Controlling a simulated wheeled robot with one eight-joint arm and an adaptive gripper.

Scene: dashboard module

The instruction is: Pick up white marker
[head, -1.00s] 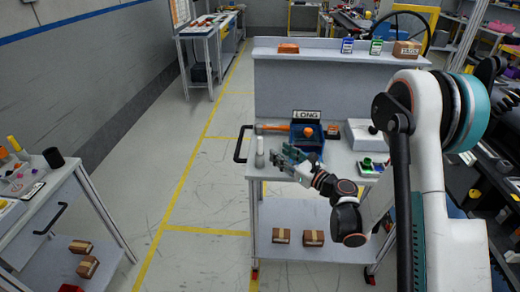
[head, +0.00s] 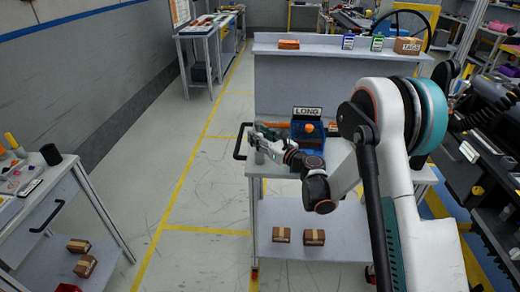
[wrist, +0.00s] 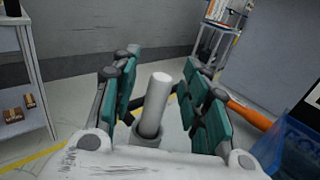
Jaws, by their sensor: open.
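The white marker (wrist: 159,98) stands upright in a small grey holder (wrist: 147,134) near the cart's edge in the wrist view. My gripper (wrist: 162,92) is open, with its teal-padded fingers on either side of the marker. A gap shows between the marker and the fingers at both sides. In the head view my gripper (head: 262,134) is over the left end of the cart top and hides most of the marker. The holder (head: 260,158) shows just below the fingers there.
A blue bin (head: 319,146) labelled LONG stands right of my gripper. An orange-handled tool (wrist: 248,114) lies beside the fingers on the right. A black handle (head: 239,143) sticks out at the cart's left end. Boxes (head: 313,237) sit on the lower shelf.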

